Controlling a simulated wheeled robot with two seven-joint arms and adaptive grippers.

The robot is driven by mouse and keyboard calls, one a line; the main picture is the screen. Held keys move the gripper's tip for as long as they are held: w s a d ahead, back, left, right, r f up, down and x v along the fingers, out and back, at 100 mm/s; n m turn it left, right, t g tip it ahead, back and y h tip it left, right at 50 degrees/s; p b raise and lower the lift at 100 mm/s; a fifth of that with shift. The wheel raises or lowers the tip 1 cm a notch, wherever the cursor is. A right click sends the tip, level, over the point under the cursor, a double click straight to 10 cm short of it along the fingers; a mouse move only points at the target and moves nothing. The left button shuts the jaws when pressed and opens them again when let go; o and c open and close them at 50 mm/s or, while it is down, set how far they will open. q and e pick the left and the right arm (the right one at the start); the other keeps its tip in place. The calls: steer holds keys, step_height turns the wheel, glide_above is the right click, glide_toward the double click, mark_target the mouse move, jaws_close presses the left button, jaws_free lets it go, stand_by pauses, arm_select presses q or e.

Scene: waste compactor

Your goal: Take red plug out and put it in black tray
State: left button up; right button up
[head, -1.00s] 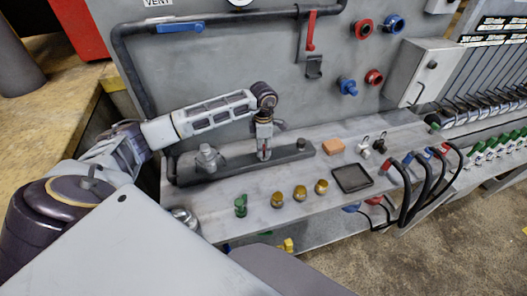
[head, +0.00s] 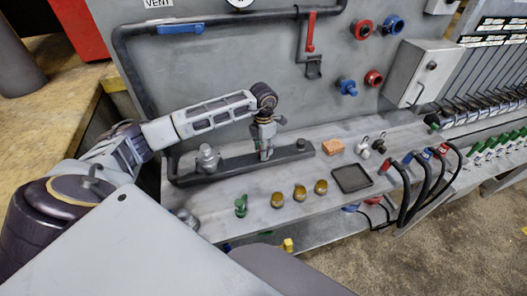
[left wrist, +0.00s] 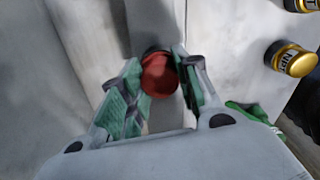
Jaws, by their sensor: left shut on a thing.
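My left gripper (head: 266,155) points down at the dark bar (head: 225,165) along the back of the grey bench. In the left wrist view its two green-padded fingers (left wrist: 153,85) are shut on the round red plug (left wrist: 159,75), one finger on each side. The plug's lower end is hidden, so I cannot tell whether it is seated in the bar or lifted. In the head view the plug is mostly hidden by the fingers. The black tray (head: 352,178) lies flat and empty on the bench, to the right of the gripper. My right gripper is not in view.
A grey fitting (head: 207,158) stands on the bar left of the gripper. A green plug (head: 241,205) and brass caps (head: 299,193) stand along the front. An orange block (head: 333,147) lies behind the tray. Black cables (head: 432,185) loop right of it.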

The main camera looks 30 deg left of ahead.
arm_select(q)
steer(key=o, duration=1.1)
steer(key=shift+c, duration=0.3)
steer(key=shift+m+b, duration=1.1)
steer(key=shift+m, duration=1.4)
steer(key=shift+b, duration=0.3)
